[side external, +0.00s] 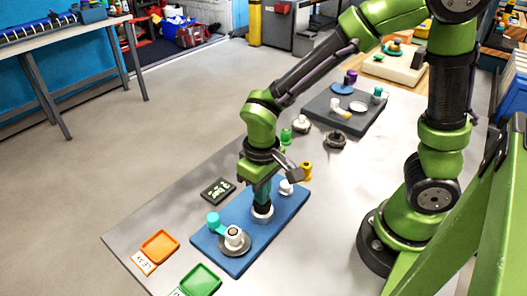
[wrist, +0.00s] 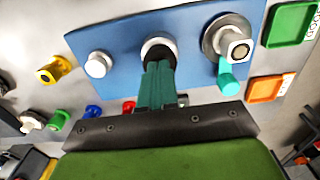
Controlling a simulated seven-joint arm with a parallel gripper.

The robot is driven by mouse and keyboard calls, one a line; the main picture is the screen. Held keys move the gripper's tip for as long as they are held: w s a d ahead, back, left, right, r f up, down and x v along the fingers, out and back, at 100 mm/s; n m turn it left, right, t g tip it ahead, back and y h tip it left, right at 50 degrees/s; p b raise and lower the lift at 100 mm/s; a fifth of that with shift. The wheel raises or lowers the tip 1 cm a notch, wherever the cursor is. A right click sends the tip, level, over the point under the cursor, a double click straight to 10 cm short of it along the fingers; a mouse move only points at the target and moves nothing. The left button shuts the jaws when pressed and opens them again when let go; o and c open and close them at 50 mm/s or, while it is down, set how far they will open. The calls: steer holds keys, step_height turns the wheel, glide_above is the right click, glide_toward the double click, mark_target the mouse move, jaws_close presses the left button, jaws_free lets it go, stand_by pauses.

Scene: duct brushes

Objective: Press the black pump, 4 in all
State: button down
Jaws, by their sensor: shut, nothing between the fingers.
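The black pump (wrist: 158,46) sits in a round white collar on a blue board (wrist: 120,38). In the wrist view my gripper (wrist: 158,66) has its teal fingers shut together, with the tips over the pump's near part. In the side view my gripper (side external: 262,200) points straight down at the pump, whose white collar (side external: 262,214) shows below the fingertips. The pump's top is mostly hidden by the fingers, and I cannot tell how far it is pressed down.
On the board stand a valve with a teal handle (side external: 213,219) and a white knob (side external: 286,187). Orange (side external: 159,246) and green (side external: 201,280) trays lie at the near end. A dark display (side external: 218,190) lies beside the board. A grey board (side external: 320,104) with parts is behind.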

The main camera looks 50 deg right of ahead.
steer(key=shift+f, duration=0.7)
steer(key=shift+r, duration=1.1)
steer(key=shift+r, duration=3.05)
